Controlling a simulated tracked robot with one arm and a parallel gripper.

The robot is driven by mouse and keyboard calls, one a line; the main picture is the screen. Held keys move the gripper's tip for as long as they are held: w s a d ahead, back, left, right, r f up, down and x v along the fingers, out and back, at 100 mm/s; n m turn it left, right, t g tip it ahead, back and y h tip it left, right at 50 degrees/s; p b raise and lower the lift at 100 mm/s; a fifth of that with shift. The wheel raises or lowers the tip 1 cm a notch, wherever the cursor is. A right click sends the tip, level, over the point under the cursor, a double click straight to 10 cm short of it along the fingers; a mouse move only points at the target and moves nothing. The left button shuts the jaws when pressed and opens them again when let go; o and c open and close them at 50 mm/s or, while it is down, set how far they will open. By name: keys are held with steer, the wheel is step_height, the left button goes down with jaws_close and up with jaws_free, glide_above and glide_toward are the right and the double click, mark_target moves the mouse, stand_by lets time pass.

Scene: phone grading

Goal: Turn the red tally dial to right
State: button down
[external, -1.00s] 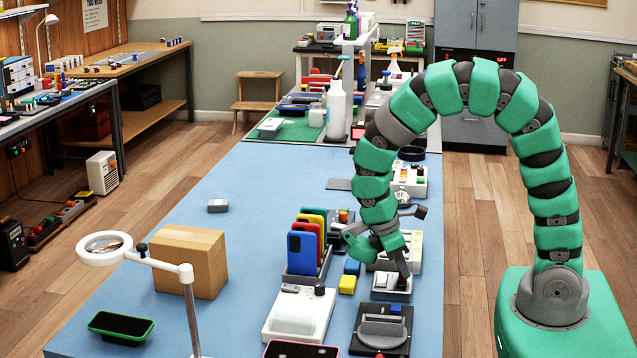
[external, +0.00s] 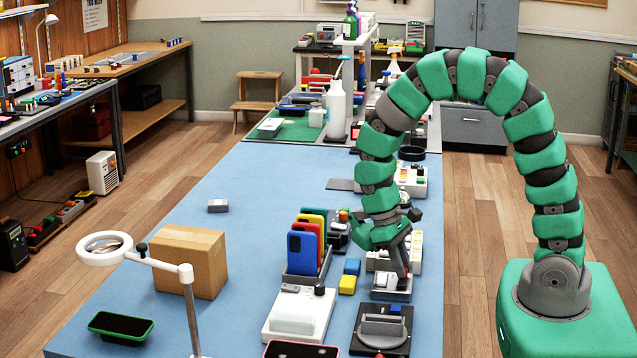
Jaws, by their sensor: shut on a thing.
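My gripper (external: 403,281) points down at a small grey unit with a pale top (external: 386,284), near the right edge of the blue table. Its fingers are shut at the unit's right side. The small part between them appears to be the tally dial, but no red shows there. The fingers and wrist hide it, so I cannot tell its angle.
A dark fixture (external: 381,330) stands just in front of the unit. Yellow and blue blocks (external: 347,284) and a rack of coloured phones (external: 303,262) are to the left.

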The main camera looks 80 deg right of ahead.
stand_by(0.5)
steer(key=c, duration=1.3)
jaws_free()
steer(key=shift+c, duration=0.2)
steer(key=shift+r, duration=0.1)
steer(key=v, duration=1.3)
steer(key=shift+r+p, duration=0.25)
steer(key=shift+p, duration=0.1)
steer(key=shift+w, duration=0.2)
